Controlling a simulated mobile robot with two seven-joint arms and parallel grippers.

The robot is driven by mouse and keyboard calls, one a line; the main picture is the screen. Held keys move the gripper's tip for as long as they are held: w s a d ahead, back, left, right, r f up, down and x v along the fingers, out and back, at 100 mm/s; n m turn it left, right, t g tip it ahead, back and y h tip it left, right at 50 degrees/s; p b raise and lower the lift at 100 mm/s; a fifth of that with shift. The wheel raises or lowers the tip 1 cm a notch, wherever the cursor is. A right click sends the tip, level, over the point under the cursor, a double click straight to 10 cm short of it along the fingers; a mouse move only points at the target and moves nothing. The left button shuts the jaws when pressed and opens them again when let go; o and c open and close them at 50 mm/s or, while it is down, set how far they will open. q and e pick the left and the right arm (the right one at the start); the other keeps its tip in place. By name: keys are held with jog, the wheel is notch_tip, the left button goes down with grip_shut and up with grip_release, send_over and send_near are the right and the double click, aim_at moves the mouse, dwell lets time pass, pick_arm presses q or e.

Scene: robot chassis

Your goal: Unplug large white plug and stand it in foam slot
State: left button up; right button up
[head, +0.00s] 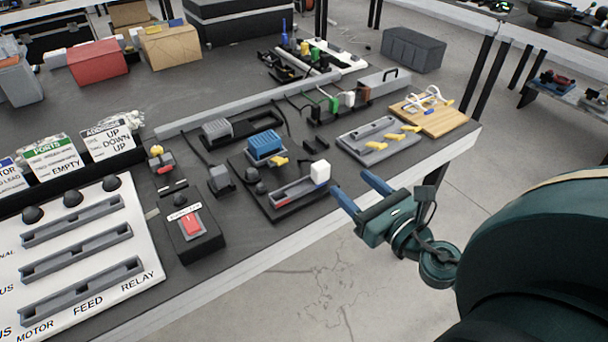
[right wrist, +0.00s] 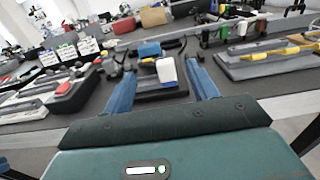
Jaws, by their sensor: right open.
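A white block-shaped plug (head: 320,172) sits at the right end of a grey slotted holder (head: 292,193) on a black board near the table's front edge. The plug also shows in the right wrist view (right wrist: 166,70), between the two blue fingers as seen there. My right gripper (head: 352,182) is open and empty, just beyond the table's front edge, to the right of the plug and apart from it. I cannot tell which of the grey slotted pieces is the foam slot. My left gripper is not in view.
A blue connector (head: 264,146) stands behind the holder. A grey tray with yellow pieces (head: 378,140) and a wooden board (head: 440,118) lie to the right. A black box with a red switch (head: 190,226) and a white labelled panel (head: 150,262) are to the left.

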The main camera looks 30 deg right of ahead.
aim_at(320, 175)
jog(key=w, duration=0.2)
jog(key=w+f+p, duration=0.1)
jog(key=w, duration=0.2)
jog(key=w+f, duration=0.1)
jog(key=w, duration=0.1)
jog(key=shift+w+a+f, duration=0.1)
jog(key=shift+w+a, duration=0.15)
jog(key=shift+w, duration=0.05)
jog(key=shift+w+f, duration=0.1)
jog(key=shift+w, duration=0.65)
jog(key=shift+w+a+f+p, duration=0.15)
jog(key=shift+w+p, duration=0.1)
jog(key=shift+w, duration=0.9)
jog(key=shift+w+a+f+p, duration=0.15)
jog(key=shift+w+p, duration=0.1)
jog(key=shift+w, duration=0.9)
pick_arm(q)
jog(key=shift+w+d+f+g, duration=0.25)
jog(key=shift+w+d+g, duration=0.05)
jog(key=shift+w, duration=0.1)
pick_arm(e)
jog(key=shift+d, duration=0.1)
